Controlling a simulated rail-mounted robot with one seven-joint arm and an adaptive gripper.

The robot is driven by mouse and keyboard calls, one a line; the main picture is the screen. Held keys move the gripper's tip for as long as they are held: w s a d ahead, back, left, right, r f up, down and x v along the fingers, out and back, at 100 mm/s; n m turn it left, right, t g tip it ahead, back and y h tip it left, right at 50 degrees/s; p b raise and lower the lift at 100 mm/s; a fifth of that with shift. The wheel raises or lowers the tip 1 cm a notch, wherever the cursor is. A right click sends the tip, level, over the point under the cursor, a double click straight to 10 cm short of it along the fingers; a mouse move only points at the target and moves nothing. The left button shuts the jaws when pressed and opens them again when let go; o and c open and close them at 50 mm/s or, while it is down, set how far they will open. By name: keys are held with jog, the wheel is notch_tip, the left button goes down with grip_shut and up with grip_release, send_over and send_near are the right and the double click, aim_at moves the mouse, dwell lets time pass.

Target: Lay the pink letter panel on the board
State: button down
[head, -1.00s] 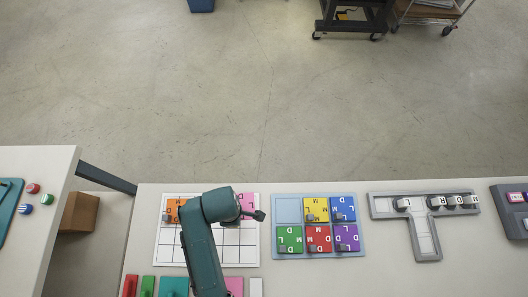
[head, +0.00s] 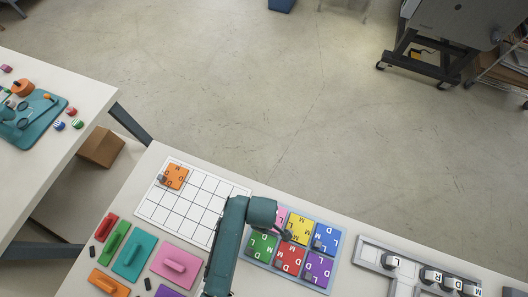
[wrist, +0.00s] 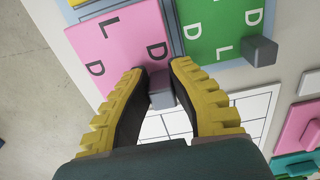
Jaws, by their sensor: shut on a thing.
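The pink letter panel (wrist: 115,45) carries the black letters L and D and has a grey knob (wrist: 161,90). My gripper (wrist: 158,76) is shut on that knob. In the head view the pink panel (head: 281,214) is partly hidden by my arm. It is at the top left slot of the light blue board (head: 335,234), beside the yellow panel (head: 299,227). In the wrist view it lies next to the green panel (wrist: 222,25), with a strip of board between them. I cannot tell whether it touches the board.
The board's other slots hold yellow, blue, green, red and purple panels. A white grid sheet (head: 200,188) with an orange panel (head: 175,176) is at the left. Handled blocks (head: 134,256) lie at the front left. A grey T-shaped tray (head: 385,257) is at the right.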

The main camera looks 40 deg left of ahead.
jog(key=shift+f, duration=1.4)
jog(key=c, duration=1.1)
grip_release()
jog(key=shift+d+f, duration=0.1)
jog(key=shift+f, duration=0.05)
notch_tip(320, 180, up, 12)
jog(key=shift+r+p, duration=0.15)
jog(key=shift+p, duration=0.7)
